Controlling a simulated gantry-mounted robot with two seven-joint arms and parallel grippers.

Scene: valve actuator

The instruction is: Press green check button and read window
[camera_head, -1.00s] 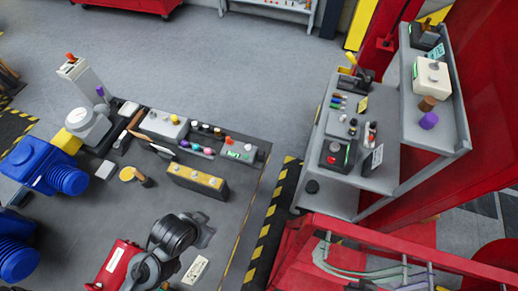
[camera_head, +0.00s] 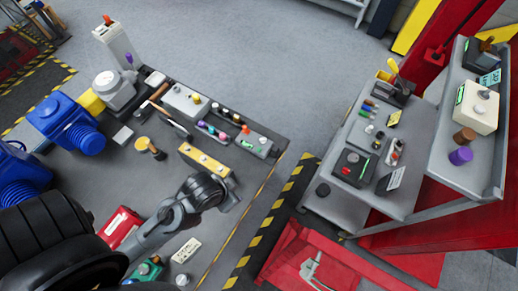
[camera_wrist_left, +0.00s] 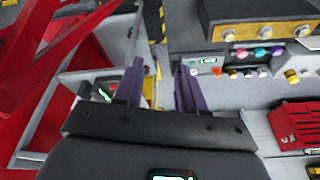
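A grey box (camera_head: 258,146) with an orange knob and a small lit green window (camera_head: 247,143) stands at the table's right back corner. It seems to show in the left wrist view as a box with green displays (camera_wrist_left: 207,66). I cannot make out a check mark or read the window. My left gripper (camera_head: 230,201) is over the right part of the table, in front of this box and apart from it. In the left wrist view its two purple fingers (camera_wrist_left: 159,66) are spread with nothing between them. My right gripper is not in view.
A yellow-fronted block (camera_head: 205,160) with knobs stands between the gripper and the back row. A black box (camera_head: 352,168) with a red button and green display is on the grey cart (camera_head: 400,190). A red box (camera_head: 121,228) lies front left.

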